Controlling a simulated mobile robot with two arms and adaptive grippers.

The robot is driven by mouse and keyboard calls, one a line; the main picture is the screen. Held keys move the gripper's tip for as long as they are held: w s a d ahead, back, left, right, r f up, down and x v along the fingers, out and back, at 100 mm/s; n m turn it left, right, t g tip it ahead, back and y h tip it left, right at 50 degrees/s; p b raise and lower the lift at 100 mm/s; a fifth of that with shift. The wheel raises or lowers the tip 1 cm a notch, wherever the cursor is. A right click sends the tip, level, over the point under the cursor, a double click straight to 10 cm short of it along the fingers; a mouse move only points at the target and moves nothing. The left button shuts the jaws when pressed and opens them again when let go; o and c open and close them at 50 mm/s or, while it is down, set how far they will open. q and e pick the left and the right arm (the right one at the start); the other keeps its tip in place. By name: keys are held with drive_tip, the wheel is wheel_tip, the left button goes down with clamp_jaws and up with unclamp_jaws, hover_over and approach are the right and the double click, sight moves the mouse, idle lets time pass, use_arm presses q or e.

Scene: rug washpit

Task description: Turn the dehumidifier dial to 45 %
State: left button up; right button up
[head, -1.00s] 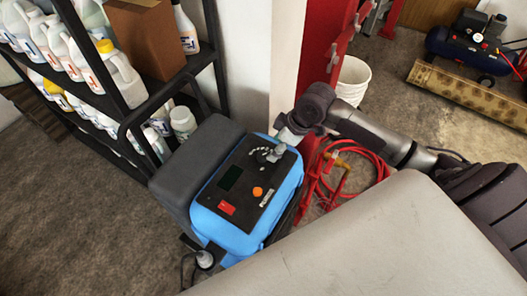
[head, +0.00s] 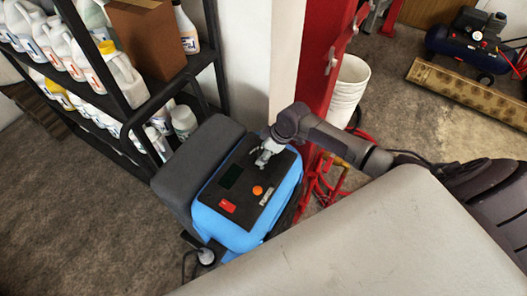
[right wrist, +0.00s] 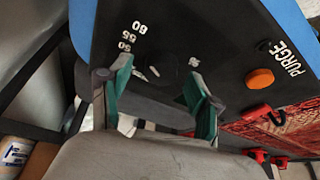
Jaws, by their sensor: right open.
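The blue and dark grey dehumidifier (head: 247,235) stands on the floor, its black control panel (head: 245,208) facing up. In the head view my right gripper (head: 262,158) is at the panel's upper right part and hides the dial. In the right wrist view the round black dial (right wrist: 165,75) with a white pointer mark lies between the open fingertips of my right gripper (right wrist: 160,78). The numbers 60, 55 and 50 (right wrist: 125,46) show beside it; further marks are hidden behind the finger. I cannot tell whether the fingers touch the dial. My left gripper is out of view.
An orange button (head: 257,190) and a red switch (head: 227,205) sit on the panel near the dial. A black shelf (head: 205,60) with bottles stands at the left. Red hose and a red post (head: 325,75) are behind my right arm.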

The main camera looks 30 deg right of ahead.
drive_tip(key=shift+w+a+f, duration=0.1)
drive_tip(key=shift+f, duration=0.2)
drive_tip(key=c, duration=1.1)
drive_tip(key=shift+c, duration=0.2)
